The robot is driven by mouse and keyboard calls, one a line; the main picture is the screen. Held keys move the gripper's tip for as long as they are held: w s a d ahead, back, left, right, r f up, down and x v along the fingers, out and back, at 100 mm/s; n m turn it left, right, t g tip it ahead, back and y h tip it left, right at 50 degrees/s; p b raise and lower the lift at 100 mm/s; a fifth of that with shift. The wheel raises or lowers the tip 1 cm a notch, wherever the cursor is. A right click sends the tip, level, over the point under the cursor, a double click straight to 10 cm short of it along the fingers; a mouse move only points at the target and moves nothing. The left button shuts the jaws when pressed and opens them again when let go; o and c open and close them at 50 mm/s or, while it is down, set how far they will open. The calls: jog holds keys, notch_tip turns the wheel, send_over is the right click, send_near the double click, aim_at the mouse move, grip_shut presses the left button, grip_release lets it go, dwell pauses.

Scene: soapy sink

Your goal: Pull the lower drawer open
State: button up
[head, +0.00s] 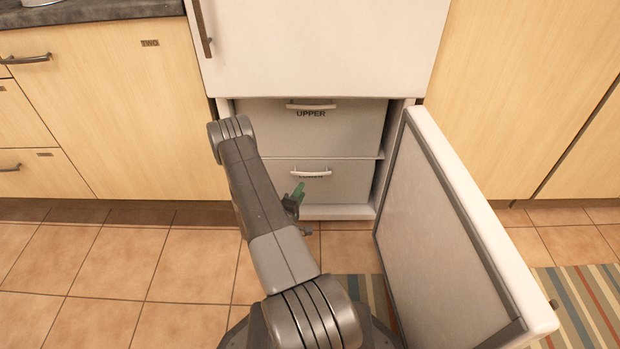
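The lower drawer (347,184) is a pale grey front at the bottom of the open freezer compartment. It looks shut. Its light handle (311,173) runs along the top edge, with a partly covered label beneath. My gripper (298,192), with a green fingertip showing, is just in front of this drawer, a little below and left of the handle's middle. I cannot tell whether it touches the handle or how far apart its fingers are. My arm hides the drawer's left part and most of the gripper.
The upper drawer (350,128), labelled UPPER, looks shut above. The freezer door (435,235) stands open at the right, close to my arm. Wooden cabinets (120,110) flank the fridge. Tiled floor (110,270) is clear at the left; a striped rug (585,300) lies right.

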aim_at(311, 175)
jog(key=b+x, duration=0.2)
jog(key=x, duration=0.6)
jog(key=shift+w+d, duration=0.1)
jog(key=shift+w, duration=0.25)
grip_shut()
